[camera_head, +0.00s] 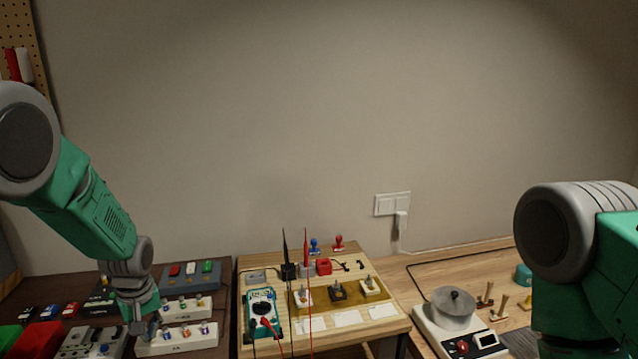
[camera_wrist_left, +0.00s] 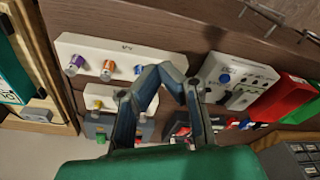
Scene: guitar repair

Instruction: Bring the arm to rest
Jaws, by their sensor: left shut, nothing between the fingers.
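My left gripper (camera_head: 143,330) hangs low over the dark bench at the left, beside a white holder (camera_head: 178,341) with small coloured parts. The left wrist view shows its two fingers (camera_wrist_left: 160,74) meeting at the tips, with nothing held. The same white holder shows beyond the fingers in the wrist view (camera_wrist_left: 125,52). I cannot tell whether the fingertips touch it. My right arm shows at the right edge, but its gripper is not in view.
Pedal-like boxes (camera_head: 90,343) crowd the dark bench left of the gripper. A wooden stand (camera_head: 340,262) with a multimeter (camera_head: 262,309) and upright probes (camera_head: 306,250) is at centre. A scale with a grey pot (camera_head: 452,309) stands at right. The space above the benches is clear.

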